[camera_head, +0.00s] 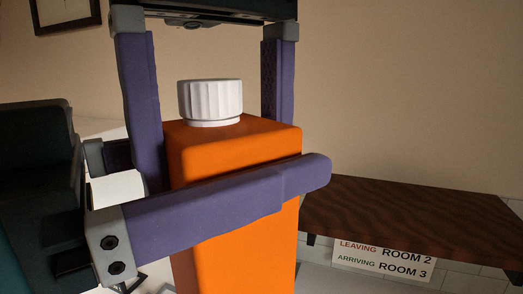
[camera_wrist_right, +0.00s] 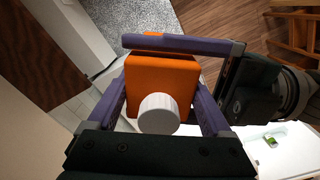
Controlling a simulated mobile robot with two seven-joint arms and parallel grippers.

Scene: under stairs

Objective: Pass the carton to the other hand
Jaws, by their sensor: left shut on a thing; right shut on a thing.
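The carton (camera_head: 235,150) is an orange box with a ribbed white cap (camera_head: 210,102), held upright; its lower end leaves the head view. My left gripper (camera_head: 240,195) comes in from the left, shut on the carton. One of its purple fingers crosses the carton's front; the other is mostly hidden behind. My right gripper (camera_head: 213,125) reaches down from above, with a finger on either side of the carton's upper part, shut on it. In the right wrist view, the carton (camera_wrist_right: 160,73) lies between the right fingers, cap toward the camera, with a left finger across its far side.
A dark wooden shelf (camera_head: 420,215) juts out at the right, with a room sign (camera_head: 385,260) below it. A framed picture (camera_head: 66,14) hangs on the beige wall. A white surface with a small green item (camera_wrist_right: 271,141) shows at the wrist view's lower right.

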